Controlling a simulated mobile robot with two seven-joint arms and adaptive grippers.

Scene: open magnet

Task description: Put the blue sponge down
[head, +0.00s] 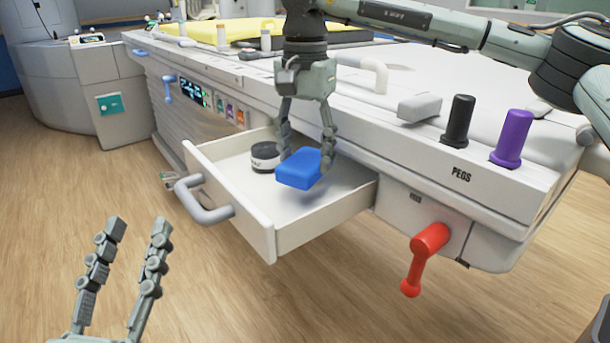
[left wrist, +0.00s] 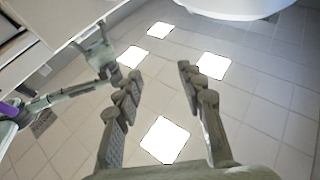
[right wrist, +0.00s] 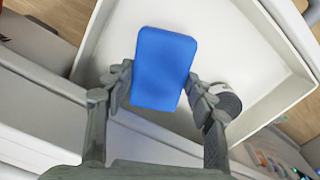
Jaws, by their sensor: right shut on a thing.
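The blue sponge (head: 299,168) is a flat blue block held over the open white drawer (head: 262,217). My right gripper (head: 306,158) points down and is shut on it. In the right wrist view the sponge (right wrist: 162,68) sits between the two fingers (right wrist: 158,85), with the white drawer floor (right wrist: 225,45) behind it. Whether the sponge touches the drawer floor is hard to tell; a gap seems to show. My left gripper (head: 120,270) is open and empty at the lower left, over the floor. It also shows open in the left wrist view (left wrist: 152,85).
The drawer has a grey handle (head: 203,200). A red lever (head: 424,258) sticks out right of the drawer. Black (head: 458,120) and purple (head: 512,138) pegs stand on the ledge. The drawer's front part is clear.

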